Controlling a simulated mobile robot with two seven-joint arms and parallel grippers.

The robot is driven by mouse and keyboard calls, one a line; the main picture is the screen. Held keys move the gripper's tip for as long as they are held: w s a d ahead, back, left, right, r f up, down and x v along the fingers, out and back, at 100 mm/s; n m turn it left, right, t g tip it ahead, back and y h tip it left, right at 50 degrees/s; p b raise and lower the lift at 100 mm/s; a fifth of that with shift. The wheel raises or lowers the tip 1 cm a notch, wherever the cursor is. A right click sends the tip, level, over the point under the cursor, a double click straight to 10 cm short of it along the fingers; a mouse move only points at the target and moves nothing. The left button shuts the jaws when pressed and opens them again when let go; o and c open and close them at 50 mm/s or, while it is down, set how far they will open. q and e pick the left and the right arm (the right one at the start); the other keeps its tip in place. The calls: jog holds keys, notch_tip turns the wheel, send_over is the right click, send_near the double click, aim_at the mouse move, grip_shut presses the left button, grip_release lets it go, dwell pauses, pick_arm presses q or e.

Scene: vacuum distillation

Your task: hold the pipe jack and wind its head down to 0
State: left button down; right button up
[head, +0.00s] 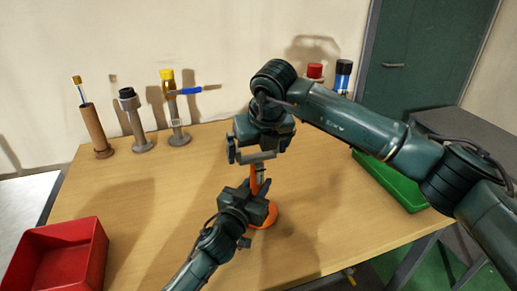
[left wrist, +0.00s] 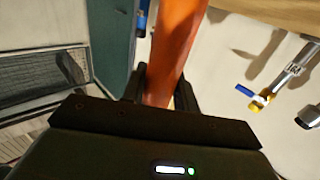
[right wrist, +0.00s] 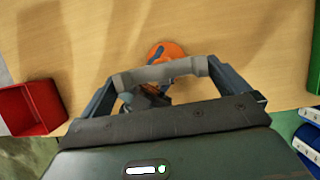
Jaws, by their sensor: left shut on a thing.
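The pipe jack has an orange post (left wrist: 174,50), a round orange base (head: 265,214) on the table and a grey cradle-shaped head (right wrist: 160,74). My left gripper (head: 257,190) is shut on the post, which shows between its fingers in the left wrist view. My right gripper (head: 252,157) is above it, pointing down over the head. In the right wrist view, its fingers (right wrist: 162,78) are spread wide, one at each end of the head. I cannot tell whether they touch it. My left gripper hides part of the post in the head view.
A red bin (head: 57,258) stands at the front left and a green tray (head: 397,182) at the right. A brown cylinder (head: 97,131), a grey stand (head: 134,118) and a yellow-topped valve (head: 175,108) line the back left.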

jog(key=v, duration=1.2)
jog(key=shift+w, duration=0.1)
pick_arm(q)
jog(key=c, duration=1)
grip_release()
jog(key=v, duration=1.2)
